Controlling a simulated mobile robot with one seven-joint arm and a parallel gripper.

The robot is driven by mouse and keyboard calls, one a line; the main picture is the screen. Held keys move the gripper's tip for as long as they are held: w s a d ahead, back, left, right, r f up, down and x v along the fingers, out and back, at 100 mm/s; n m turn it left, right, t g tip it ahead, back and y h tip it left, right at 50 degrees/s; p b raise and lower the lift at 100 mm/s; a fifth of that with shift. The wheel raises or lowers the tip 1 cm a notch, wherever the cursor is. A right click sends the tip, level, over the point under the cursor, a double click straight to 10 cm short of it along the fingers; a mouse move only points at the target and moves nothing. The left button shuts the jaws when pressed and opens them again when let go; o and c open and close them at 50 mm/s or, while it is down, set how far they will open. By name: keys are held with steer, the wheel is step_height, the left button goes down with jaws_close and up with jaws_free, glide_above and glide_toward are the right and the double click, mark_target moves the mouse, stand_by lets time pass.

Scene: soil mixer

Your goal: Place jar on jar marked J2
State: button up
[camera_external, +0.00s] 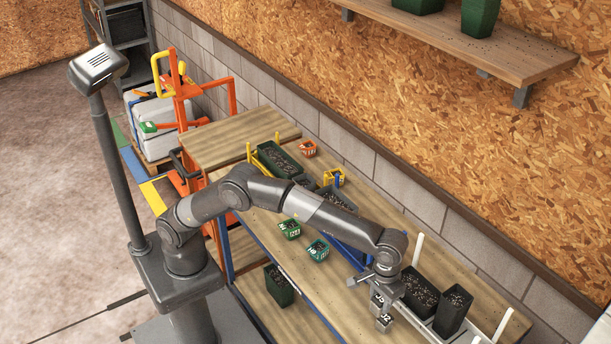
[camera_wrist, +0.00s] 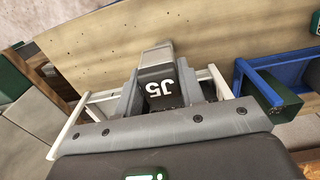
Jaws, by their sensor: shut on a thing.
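My gripper (camera_external: 372,284) is at the right end of the workbench, pointing down. It is shut on a small grey jar marked J5 (camera_external: 377,300). In the wrist view the J5 jar (camera_wrist: 163,88) sits between the two fingers, its label upside down. The grey jar marked J2 (camera_external: 384,321) stands just in front of and below the held jar in the external view. The two overlap there, so I cannot tell whether they touch. J2 cannot be clearly made out in the wrist view.
Dark soil-filled containers (camera_external: 419,292) stand in a white-posted rack right of my gripper. A blue frame (camera_wrist: 272,85) is to the right in the wrist view. Green pots (camera_external: 317,250) sit farther left on the bench (camera_external: 300,296). The bench's front edge is close to J2.

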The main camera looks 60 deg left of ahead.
steer(key=w, duration=0.1)
steer(key=w+f, duration=0.2)
steer(key=w, duration=0.1)
steer(key=shift+f, duration=2.15)
steer(key=shift+f, duration=0.15)
steer(key=o, duration=1)
